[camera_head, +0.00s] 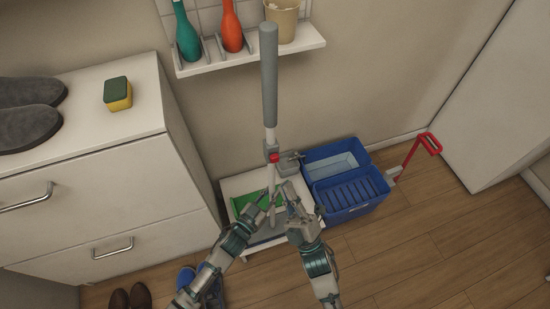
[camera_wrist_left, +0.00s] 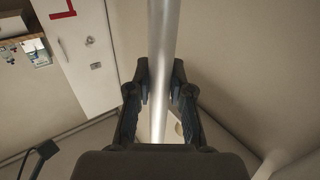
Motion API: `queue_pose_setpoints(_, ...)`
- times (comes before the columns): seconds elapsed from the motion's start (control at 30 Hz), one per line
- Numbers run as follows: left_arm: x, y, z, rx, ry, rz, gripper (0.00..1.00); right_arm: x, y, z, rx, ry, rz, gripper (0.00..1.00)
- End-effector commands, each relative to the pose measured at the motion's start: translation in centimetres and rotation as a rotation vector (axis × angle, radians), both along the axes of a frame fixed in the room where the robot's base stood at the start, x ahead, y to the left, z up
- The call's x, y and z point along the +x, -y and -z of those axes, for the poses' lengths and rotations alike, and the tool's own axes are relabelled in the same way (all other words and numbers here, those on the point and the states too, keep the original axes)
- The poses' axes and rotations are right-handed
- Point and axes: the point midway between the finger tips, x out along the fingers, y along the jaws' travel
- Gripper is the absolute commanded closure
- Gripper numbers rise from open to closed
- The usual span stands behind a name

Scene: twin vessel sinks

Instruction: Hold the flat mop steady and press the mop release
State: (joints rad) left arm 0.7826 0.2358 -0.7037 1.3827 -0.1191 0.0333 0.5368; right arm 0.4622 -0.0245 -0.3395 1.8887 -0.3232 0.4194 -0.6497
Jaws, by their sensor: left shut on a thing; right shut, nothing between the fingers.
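The flat mop stands upright, with a thick grey grip (camera_head: 269,85) on top and a thin pale pole (camera_head: 271,178) below. The red mop release (camera_head: 275,157) sits on a grey collar partway down the pole. My left gripper (camera_head: 268,199) is shut on the pole below the release. The left wrist view shows the metal pole (camera_wrist_left: 161,50) between both fingers (camera_wrist_left: 160,92). My right gripper (camera_head: 285,189) is shut and empty, just right of the pole and below the release. I cannot tell whether it touches the pole. The mop's foot is partly hidden by my arms.
A low white stand (camera_head: 232,184) with a green flat piece (camera_head: 245,203) is at the pole's base. A white drawer cabinet (camera_head: 100,208) is left. A wall shelf (camera_head: 250,51) holds bottles. Shoes lie on the floor.

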Motion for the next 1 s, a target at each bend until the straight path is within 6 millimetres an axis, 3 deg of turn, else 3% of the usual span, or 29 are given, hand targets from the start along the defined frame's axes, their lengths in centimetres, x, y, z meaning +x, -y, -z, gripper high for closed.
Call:
queue_pose_setpoints(0.43, 0.0, 0.0, -0.1, 0.0, 0.001, 0.0, 1.0, 0.0, 0.0, 0.0, 0.0, 0.0, 0.0, 1.0)
queue_pose_setpoints(0.47, 0.0, 0.0, -0.1, 0.0, 0.001, 0.0, 0.72, 0.0, 0.0, 0.0, 0.0, 0.0, 0.0, 1.0)
queue_pose_setpoints(0.57, 0.0, 0.0, -0.1, 0.0, 0.001, 0.0, 0.51, 0.0, 0.0, 0.0, 0.001, 0.001, 0.0, 1.0)
queue_pose_setpoints(0.87, -0.1, -0.1, 0.0, 0.0, 0.0, 0.0, 0.51, 0.0, 0.0, 0.0, 0.0, 0.0, 0.0, 1.0)
queue_pose_setpoints(1.0, -1.2, -1.0, 0.1, 0.001, 0.0, -0.001, 0.51, 0.0, 0.0, 0.0, 0.0, 0.0, 0.0, 1.0)
